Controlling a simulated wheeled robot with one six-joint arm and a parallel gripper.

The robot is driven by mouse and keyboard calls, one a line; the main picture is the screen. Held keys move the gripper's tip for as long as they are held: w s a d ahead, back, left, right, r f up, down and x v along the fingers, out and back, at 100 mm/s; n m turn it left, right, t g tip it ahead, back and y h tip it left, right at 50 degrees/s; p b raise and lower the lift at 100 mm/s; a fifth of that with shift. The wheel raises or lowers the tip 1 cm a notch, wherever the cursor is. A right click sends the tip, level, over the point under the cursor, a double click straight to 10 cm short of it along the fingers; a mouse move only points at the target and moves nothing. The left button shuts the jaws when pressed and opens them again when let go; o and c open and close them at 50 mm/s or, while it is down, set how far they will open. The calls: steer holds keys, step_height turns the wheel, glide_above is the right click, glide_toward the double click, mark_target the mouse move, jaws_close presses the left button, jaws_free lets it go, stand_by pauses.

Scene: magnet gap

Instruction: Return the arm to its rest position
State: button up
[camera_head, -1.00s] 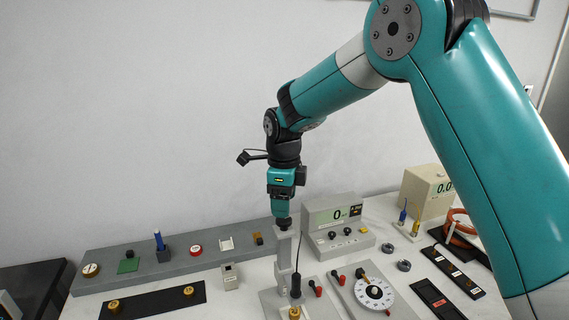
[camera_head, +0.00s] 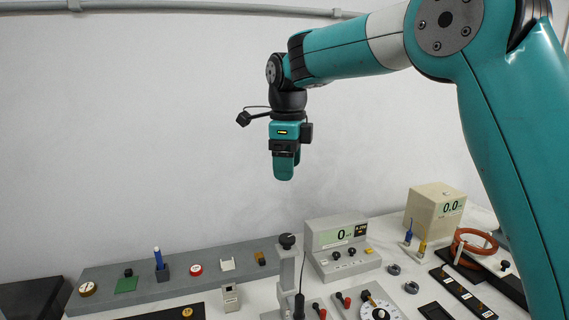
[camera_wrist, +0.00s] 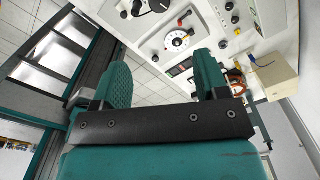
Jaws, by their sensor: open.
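My gripper (camera_head: 284,178) hangs fingers-down in the air against the bare wall, above the bench in the head view. It is empty and clear of everything below it. In the wrist view its two teal fingers (camera_wrist: 165,90) stand apart with nothing between them. Below it stands a grey post with a black knob (camera_head: 287,241) on top. My arm reaches in from the right, with its upper link nearly level.
A grey meter reading 0 (camera_head: 338,238) stands right of the post. A beige box (camera_head: 433,212) stands farther right beside an orange coil (camera_head: 466,240). A grey shelf (camera_head: 140,295) with small parts runs along the back left. A dial plate (camera_wrist: 177,40) shows in the wrist view.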

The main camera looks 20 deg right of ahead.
steer(key=shift+s, duration=0.1)
steer(key=s+a+f+n+y, duration=0.2)
steer(key=s+n, duration=1.3)
steer(key=s+a+f+n+y, duration=0.2)
steer(key=s+f+n, duration=0.1)
steer(key=s+n, duration=1.3)
steer(key=shift+a+f, duration=0.15)
steer(key=shift+f, duration=0.2)
